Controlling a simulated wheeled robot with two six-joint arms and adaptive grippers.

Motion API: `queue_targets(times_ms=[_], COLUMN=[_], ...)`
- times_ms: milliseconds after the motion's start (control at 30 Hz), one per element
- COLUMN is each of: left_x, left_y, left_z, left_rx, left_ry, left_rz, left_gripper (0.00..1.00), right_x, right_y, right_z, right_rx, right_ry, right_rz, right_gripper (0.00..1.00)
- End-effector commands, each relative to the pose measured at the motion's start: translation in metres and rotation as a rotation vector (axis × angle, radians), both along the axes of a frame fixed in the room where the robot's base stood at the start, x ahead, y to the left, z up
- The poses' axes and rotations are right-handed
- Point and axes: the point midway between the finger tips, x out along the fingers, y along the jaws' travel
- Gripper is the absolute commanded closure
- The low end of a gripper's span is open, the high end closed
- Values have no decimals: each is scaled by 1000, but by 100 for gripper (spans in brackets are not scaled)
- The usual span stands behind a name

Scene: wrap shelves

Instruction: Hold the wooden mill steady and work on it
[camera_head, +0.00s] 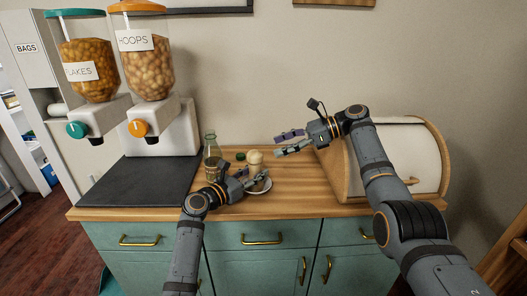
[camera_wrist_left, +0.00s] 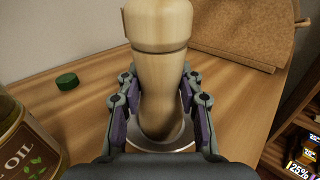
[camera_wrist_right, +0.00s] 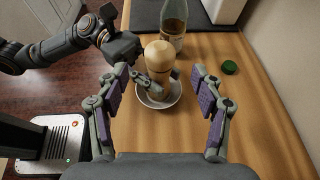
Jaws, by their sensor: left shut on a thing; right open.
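The pale wooden mill (camera_head: 255,157) stands upright on the counter, with its foot in a small white dish (camera_head: 267,187). My left gripper (camera_head: 243,181) is shut around its lower body. In the left wrist view the fingers flank the mill (camera_wrist_left: 160,70) below its wide head. My right gripper (camera_head: 277,143) is open and empty, above and to the right of the mill. In the right wrist view the mill's rounded top (camera_wrist_right: 160,52) shows between the spread fingers, apart from them. The mill's foot is partly hidden by my left fingers there.
An oil bottle (camera_head: 212,167) without its cap stands left of the mill. A green cap (camera_head: 240,157) lies behind the mill. Cereal dispensers (camera_head: 165,128) and a dark mat (camera_head: 140,182) fill the left. A bread box (camera_head: 410,150) stands at the right, behind my right arm.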

Motion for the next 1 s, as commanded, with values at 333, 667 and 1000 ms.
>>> queue_targets(times_ms=[333, 667, 1000], left_x=[0, 0, 0], left_y=[0, 0, 0], left_z=[-2, -2, -2], left_rx=[1, 1, 1], left_ry=[4, 3, 3], left_rz=[-1, -1, -1], left_gripper=[100, 100, 100], right_x=[-3, 1, 28], right_y=[-30, -27, 0], right_z=[12, 7, -36], right_rx=[0, -17, -321], right_ry=[1, -79, -1105], right_rz=[2, 10, 173], right_gripper=[33, 49, 49])
